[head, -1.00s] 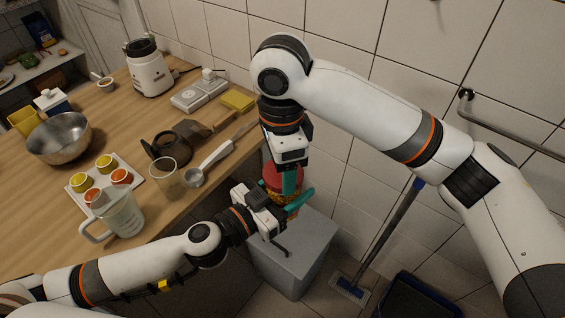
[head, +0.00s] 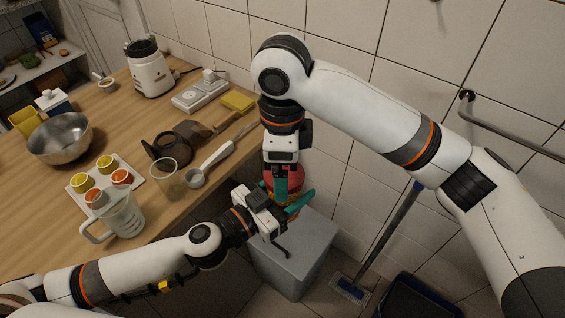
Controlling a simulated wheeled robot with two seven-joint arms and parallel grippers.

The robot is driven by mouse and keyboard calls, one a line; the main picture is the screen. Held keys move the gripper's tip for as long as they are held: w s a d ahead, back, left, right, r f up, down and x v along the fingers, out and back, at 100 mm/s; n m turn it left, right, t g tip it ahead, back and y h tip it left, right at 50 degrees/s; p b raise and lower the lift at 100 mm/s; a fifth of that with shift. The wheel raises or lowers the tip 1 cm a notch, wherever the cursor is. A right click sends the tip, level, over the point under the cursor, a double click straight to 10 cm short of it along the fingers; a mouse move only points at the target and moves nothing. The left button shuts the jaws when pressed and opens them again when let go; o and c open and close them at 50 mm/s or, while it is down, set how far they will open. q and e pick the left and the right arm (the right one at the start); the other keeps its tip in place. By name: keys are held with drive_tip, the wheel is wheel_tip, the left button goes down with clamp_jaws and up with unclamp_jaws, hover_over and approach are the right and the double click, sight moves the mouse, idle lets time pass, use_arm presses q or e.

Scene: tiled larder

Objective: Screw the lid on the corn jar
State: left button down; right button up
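The red lid (head: 297,181) sits on top of the corn jar, at the jar's mouth, in the middle of the head view. The corn jar is mostly hidden behind the grippers; it is upright above a grey bin. My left gripper (head: 283,207) comes in from the side with its teal fingers around the jar's body and holds it in the air. My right gripper (head: 282,187) points straight down over the lid. One teal finger lies against the lid's near side; the other is hidden behind. It appears closed on the lid. The lid's threads are not visible.
A grey bin (head: 297,262) stands on the floor below the jar. The wooden table (head: 143,189) at left holds a glass (head: 168,180), a measuring jug (head: 121,216), a steel bowl (head: 60,140) and a scoop (head: 212,163). A tiled wall (head: 350,60) is close behind.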

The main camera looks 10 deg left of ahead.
drive_tip(key=shift+r, duration=2.25)
drive_tip(key=shift+c, duration=0.3)
